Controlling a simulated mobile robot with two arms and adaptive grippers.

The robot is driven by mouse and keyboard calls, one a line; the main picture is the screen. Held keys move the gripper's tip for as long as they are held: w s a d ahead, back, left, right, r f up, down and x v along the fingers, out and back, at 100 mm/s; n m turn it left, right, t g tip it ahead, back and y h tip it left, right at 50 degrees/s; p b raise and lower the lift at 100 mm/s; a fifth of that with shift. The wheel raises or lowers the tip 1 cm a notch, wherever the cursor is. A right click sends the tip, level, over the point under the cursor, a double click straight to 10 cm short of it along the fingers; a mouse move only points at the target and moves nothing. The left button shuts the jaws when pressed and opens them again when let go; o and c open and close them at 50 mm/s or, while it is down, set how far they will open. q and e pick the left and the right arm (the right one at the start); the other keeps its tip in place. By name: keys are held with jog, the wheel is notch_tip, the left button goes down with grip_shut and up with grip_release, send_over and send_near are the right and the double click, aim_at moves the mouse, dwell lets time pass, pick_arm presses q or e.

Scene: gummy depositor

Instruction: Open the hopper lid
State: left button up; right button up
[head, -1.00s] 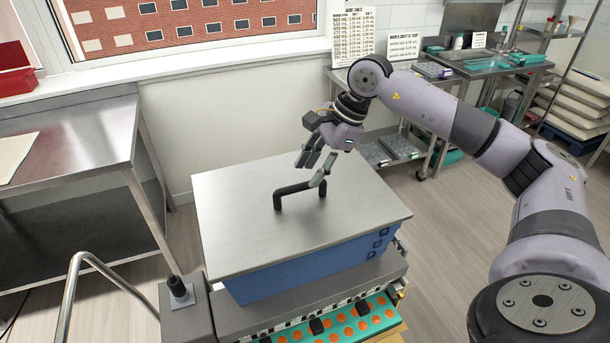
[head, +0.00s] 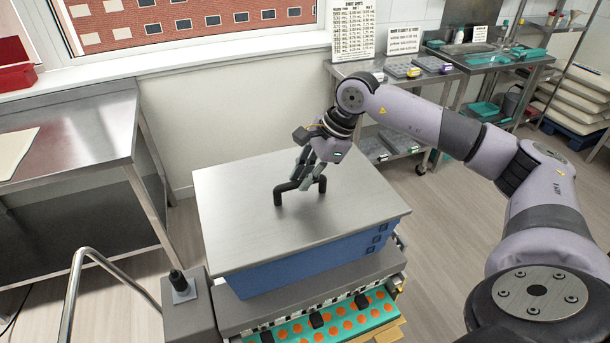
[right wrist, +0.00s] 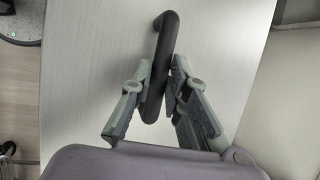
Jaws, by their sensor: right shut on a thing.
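The hopper lid (head: 235,225) is a flat brushed-metal plate lying level on the blue hopper (head: 300,266). A black bar handle (head: 281,195) stands on the middle of the lid. My right gripper (head: 300,184) is at the handle, with its fingers on both sides of the bar. In the right wrist view, the fingers (right wrist: 161,90) close on the black handle (right wrist: 165,40) from left and right. Part of the handle is hidden by the fingers in the head view. My left gripper is not in view.
Below the hopper a green mould tray (head: 295,334) with orange pieces sits in the machine. A metal rail (head: 80,280) and a grey post with a black knob (head: 178,282) stand at the left front. A steel table (head: 75,150) is at left. Floor is open at right.

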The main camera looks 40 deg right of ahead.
grip_shut()
jog(key=shift+w+r, duration=0.1)
jog(key=shift+r, duration=0.05)
